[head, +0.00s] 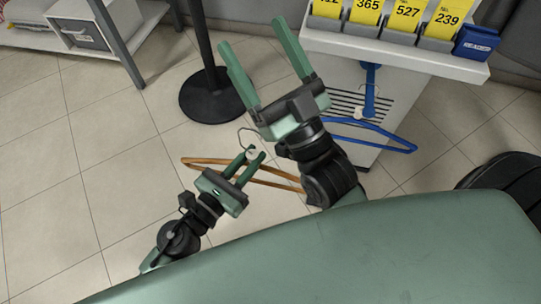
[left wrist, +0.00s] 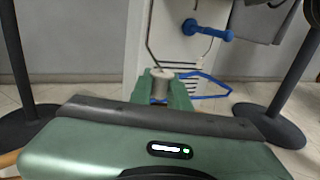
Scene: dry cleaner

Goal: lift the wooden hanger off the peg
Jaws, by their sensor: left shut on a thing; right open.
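The wooden hanger (head: 268,178) is held over the open floor in the head view, its metal hook (head: 244,136) pointing up and around no peg. My left gripper (head: 252,160) is shut on its neck. The blue peg (head: 370,90) sticks out from the white cabinet, apart from the wooden hanger. It also shows in the left wrist view (left wrist: 207,31). My right gripper (head: 257,48) is open and empty, above and to the right of the left one.
A blue hanger (head: 365,135) hangs at the blue peg, near the right forearm. Yellow number cards (head: 406,14) and a blue box (head: 476,43) sit on the counter (head: 430,62). A black post base (head: 212,97) stands on the floor.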

